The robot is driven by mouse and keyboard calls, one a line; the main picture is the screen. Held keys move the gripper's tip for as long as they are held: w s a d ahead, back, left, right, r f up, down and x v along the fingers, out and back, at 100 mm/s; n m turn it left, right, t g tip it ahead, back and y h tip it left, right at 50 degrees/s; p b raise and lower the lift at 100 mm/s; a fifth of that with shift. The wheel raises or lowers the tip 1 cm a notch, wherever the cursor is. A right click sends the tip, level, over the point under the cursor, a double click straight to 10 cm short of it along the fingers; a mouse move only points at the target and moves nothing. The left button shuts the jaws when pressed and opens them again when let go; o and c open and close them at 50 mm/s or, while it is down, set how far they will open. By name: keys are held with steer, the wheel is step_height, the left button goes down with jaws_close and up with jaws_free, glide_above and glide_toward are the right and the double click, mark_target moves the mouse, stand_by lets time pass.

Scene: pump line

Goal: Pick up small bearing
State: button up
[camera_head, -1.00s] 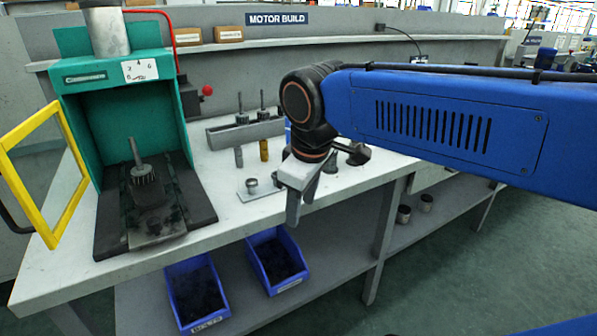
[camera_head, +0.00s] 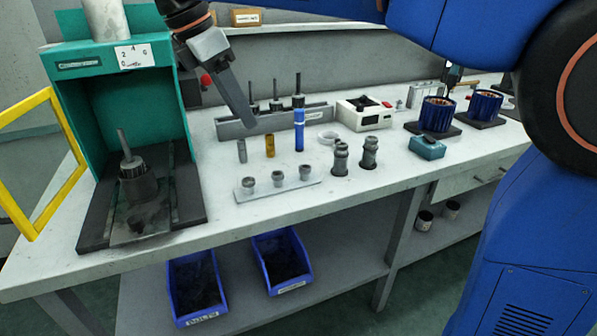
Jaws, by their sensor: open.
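Three small dark metal rings (camera_head: 277,179), which look like the small bearings, sit on a pale plate (camera_head: 262,194) near the bench's front edge. They stand in a row, upright and apart. To their right are two taller stacks of dark metal rings, a left stack (camera_head: 340,158) and a right stack (camera_head: 369,152). My gripper (camera_head: 248,124) hangs above the bench, behind and above the plate. It is open and appears empty, seen nearly edge-on so that one finger hides the other.
A teal press (camera_head: 177,110) with an open yellow guard (camera_head: 48,205) stands left. A grey rack (camera_head: 232,129) with upright shafts is behind the plate. A blue cylinder (camera_head: 299,133), a brass cylinder (camera_head: 270,146) and a grey cylinder (camera_head: 241,151) stand between. Blue bins (camera_head: 283,262) are below.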

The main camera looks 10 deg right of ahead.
glide_toward(278, 175)
steer(key=f, duration=0.2)
steer(key=shift+w+d+x, duration=0.1)
steer(key=shift+w+x, duration=0.05)
steer(key=shift+x, duration=0.75)
steer(key=shift+w+d+x, duration=0.1)
steer(key=shift+w+x, duration=0.1)
steer(key=shift+x, duration=0.7)
steer(key=shift+w+d+x, duration=0.1)
steer(key=shift+w+x, duration=0.05)
steer(key=shift+x, duration=0.75)
steer(key=shift+r, duration=0.15)
steer(key=c, duration=0.9)
